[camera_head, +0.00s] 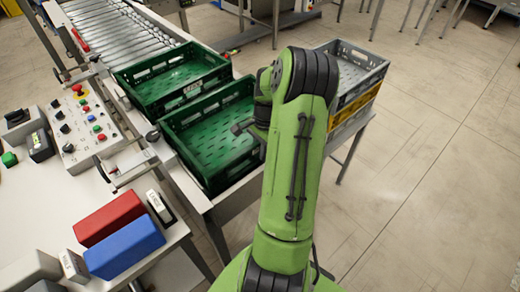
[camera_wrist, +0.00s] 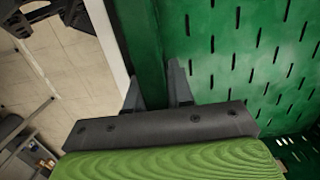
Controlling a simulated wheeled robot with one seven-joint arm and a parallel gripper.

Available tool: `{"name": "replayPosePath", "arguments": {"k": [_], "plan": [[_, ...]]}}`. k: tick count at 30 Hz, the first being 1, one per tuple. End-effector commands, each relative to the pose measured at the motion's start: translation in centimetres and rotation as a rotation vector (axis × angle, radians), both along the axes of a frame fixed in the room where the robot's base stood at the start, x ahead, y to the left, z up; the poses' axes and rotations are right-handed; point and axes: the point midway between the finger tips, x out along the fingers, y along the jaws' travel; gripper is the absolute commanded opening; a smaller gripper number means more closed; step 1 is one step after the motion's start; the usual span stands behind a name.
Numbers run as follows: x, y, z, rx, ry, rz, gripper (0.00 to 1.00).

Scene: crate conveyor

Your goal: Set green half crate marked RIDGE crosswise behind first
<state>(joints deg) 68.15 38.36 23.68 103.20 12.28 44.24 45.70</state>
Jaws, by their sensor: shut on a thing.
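Two green slotted crates sit end to end at the near end of the roller conveyor. My gripper (camera_wrist: 154,72) is shut on the wall of the nearer green crate (camera_head: 182,158), one finger on each side of it. In the wrist view the held wall (camera_wrist: 149,40) and slotted floor fill the right part. In the head view my gripper (camera_head: 244,127) is at this crate's right side, mostly hidden by my arm. The farther green crate (camera_head: 135,95) is just behind and has a pale label; its lettering is too small to read. I cannot tell whether the nearer crate is lifted.
A grey crate (camera_head: 372,75) on a yellow crate (camera_head: 352,108) stands to the right, partly behind my arm. The roller conveyor (camera_head: 115,35) runs away at upper left. A button panel (camera_head: 85,130), red block (camera_head: 110,217) and blue block (camera_head: 124,249) are on the left.

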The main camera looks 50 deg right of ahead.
Motion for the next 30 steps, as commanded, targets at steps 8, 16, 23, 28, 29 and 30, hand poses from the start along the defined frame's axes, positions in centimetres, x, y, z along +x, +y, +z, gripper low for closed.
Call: {"name": "replayPosePath", "arguments": {"k": [8, 16, 23, 28, 29, 30], "plan": [[0.1, 0.0, -0.1, -0.003, -0.004, 0.002, 0.00], [0.0, 0.0, -0.1, 0.000, -0.001, 0.001, 0.47], [0.0, 0.0, 0.5, -0.001, -0.001, 0.000, 0.47], [0.0, -0.5, 4.0, -0.006, -0.004, -0.001, 0.47], [0.0, -0.6, 4.9, -0.007, -0.004, -0.001, 0.47], [-0.1, -0.8, 6.1, -0.007, -0.004, -0.001, 0.47]]}}
